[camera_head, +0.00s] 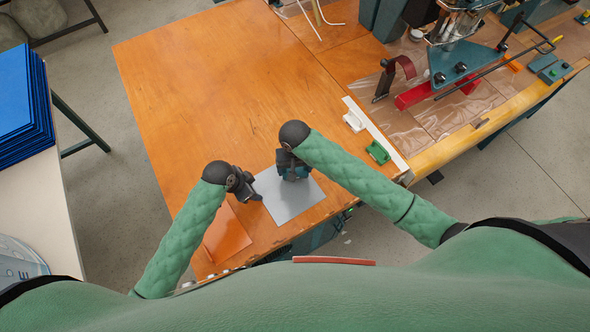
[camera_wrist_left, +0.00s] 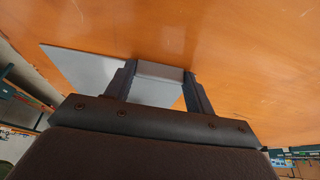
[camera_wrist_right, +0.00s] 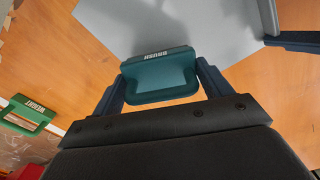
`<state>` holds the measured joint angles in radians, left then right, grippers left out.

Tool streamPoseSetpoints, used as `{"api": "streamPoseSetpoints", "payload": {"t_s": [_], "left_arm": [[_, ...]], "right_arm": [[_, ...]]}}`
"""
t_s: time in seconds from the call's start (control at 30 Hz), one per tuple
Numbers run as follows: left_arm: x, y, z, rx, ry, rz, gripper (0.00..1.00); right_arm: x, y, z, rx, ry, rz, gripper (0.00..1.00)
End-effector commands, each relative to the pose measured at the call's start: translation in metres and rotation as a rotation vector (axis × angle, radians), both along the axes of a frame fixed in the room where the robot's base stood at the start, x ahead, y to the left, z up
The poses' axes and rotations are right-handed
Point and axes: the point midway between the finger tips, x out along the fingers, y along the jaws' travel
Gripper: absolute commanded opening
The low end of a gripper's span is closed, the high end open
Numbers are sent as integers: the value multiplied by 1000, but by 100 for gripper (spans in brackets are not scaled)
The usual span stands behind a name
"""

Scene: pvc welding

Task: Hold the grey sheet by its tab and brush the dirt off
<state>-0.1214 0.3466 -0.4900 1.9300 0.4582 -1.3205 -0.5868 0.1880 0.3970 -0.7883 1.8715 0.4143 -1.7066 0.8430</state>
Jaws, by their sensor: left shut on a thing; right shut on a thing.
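The grey sheet (camera_head: 288,198) lies on the orange wooden table near its front edge. My left gripper (camera_head: 257,196) is at the sheet's left side, shut on its tab; in the left wrist view the tab (camera_wrist_left: 158,72) sits between the two fingers. My right gripper (camera_head: 292,172) is over the sheet's far part, shut on the teal brush (camera_wrist_right: 158,77), whose top is lettered BRUSH. The sheet also shows beyond the brush in the right wrist view (camera_wrist_right: 190,25). The brush's underside and any dirt beneath it are hidden.
An orange-brown sheet (camera_head: 227,233) lies left of the grey sheet at the table's front. A green block lettered WEIGHT (camera_wrist_right: 28,114) stands right of the brush in the head view (camera_head: 378,152), by a white rail (camera_head: 375,134). A machine (camera_head: 460,60) stands at the back right. The table's middle is clear.

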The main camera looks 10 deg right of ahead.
Motion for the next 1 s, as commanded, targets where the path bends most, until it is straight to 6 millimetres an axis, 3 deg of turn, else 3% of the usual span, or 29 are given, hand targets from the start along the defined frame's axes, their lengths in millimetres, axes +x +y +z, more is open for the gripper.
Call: {"api": "streamPoseSetpoints", "payload": {"t_s": [0.5, 1.0], "left_arm": [[0, 0, 0, 1, 0, 0, 27], [0, 0, 0, 1, 0, 0, 27]], "right_arm": [[0, 0, 38, 1, -1, 0, 56], [0, 0, 45, 0, -1, 0, 56]]}}
